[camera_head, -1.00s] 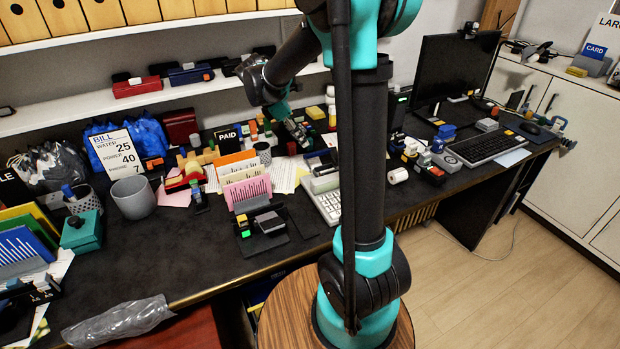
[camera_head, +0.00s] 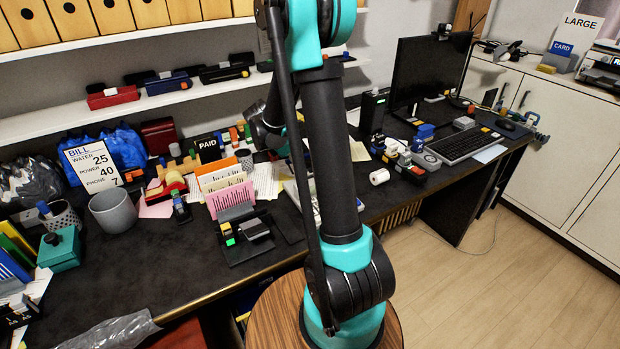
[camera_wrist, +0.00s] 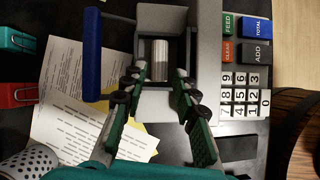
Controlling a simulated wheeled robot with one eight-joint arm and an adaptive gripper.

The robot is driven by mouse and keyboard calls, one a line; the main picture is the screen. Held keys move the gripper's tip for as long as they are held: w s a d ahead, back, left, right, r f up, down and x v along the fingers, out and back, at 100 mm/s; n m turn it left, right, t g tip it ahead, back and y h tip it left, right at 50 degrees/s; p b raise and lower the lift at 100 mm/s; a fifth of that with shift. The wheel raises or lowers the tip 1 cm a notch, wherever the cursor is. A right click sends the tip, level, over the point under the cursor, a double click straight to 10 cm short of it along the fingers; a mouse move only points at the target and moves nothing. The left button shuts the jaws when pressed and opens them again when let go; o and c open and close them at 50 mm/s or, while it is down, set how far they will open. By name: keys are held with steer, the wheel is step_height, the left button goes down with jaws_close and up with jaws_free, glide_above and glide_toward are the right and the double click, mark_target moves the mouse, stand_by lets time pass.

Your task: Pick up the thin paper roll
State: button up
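In the wrist view a thin, light grey roll (camera_wrist: 159,60), which looks like the thin paper roll, sits upright in the picture inside the dark recess of a grey adding machine (camera_wrist: 209,40). My gripper (camera_wrist: 156,86) is open, with its green and black fingers to the left and right of the roll's lower end. Nothing is held between them. I cannot tell how far above the roll the fingertips are. In the head view my arm hides the gripper and the recess; only part of the machine (camera_head: 297,196) shows.
A blue lever (camera_wrist: 92,55) stands left of the recess, and keys (camera_wrist: 240,95) lie to the right. Printed papers (camera_wrist: 70,115) and a mesh cup (camera_wrist: 30,163) are at left. A wider white roll (camera_head: 379,176) lies on the desk. The front left desk is mostly clear.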

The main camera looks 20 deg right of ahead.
steer(key=x, duration=0.3)
steer(key=shift+d+f, duration=0.15)
steer(key=shift+f, duration=0.25)
steer(key=shift+s, duration=0.1)
steer(key=shift+d+f, duration=0.1)
steer(key=c, duration=0.5)
